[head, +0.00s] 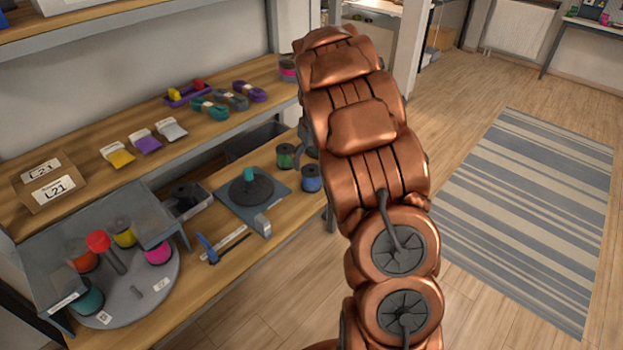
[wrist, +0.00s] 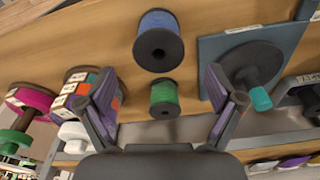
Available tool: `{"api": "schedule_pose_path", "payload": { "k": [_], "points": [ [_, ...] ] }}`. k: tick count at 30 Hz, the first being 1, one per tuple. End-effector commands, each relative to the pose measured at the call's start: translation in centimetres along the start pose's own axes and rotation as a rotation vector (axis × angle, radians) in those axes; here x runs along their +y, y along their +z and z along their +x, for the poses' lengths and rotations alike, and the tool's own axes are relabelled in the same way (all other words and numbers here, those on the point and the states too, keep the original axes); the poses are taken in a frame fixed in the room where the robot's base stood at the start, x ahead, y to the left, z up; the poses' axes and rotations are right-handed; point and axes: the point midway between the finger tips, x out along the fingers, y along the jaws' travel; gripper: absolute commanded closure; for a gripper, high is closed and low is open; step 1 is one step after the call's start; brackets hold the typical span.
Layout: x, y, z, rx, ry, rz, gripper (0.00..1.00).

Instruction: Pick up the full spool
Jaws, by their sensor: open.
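Candidate spools for the full one stand on the lower wooden shelf: a green spool (head: 286,156) and a blue spool (head: 311,177). In the wrist view the green spool (wrist: 165,97) sits between my gripper's fingers as seen from above the palm, and the blue spool (wrist: 160,25) stands beyond it. My gripper (wrist: 162,82) is open, with nothing held. Both spools appear apart from the fingers. In the head view my arm hides the gripper.
A grey square plate (head: 226,190) with a dark round piece and teal knob lies beside the spools. A round grey turntable (head: 150,305) holds several coloured spools at left. The upper shelf (head: 60,215) overhangs with bundled cords. In the wrist view a pink spool (wrist: 35,101) shows at left.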

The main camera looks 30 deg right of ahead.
Motion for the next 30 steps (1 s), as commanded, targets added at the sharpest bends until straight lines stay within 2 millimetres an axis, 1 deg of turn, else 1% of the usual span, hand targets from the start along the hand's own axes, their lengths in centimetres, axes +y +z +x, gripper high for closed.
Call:
{"api": "schedule_pose_path", "payload": {
  "k": [6, 11, 17, 18, 21, 24, 29, 30],
  "points": [
    [0.0, 0.1, 1.9, -0.001, 0.0, 0.001, 0.07],
    [0.0, 0.2, 2.7, -0.003, 0.001, 0.0, 0.07],
    [0.2, 0.7, 5.2, -0.005, -0.002, 0.002, 0.07],
    [0.1, 0.6, 5.8, -0.005, -0.002, 0.001, 0.07],
    [0.1, 0.6, 6.8, -0.004, -0.001, 0.001, 0.07],
    [0.2, 0.5, 7.3, 0.0, 0.002, 0.001, 0.07],
    [0.2, 0.5, 7.3, 0.001, 0.002, 0.001, 0.07],
    [0.2, 0.5, 7.3, 0.001, 0.002, 0.001, 0.1]
  ]
}}
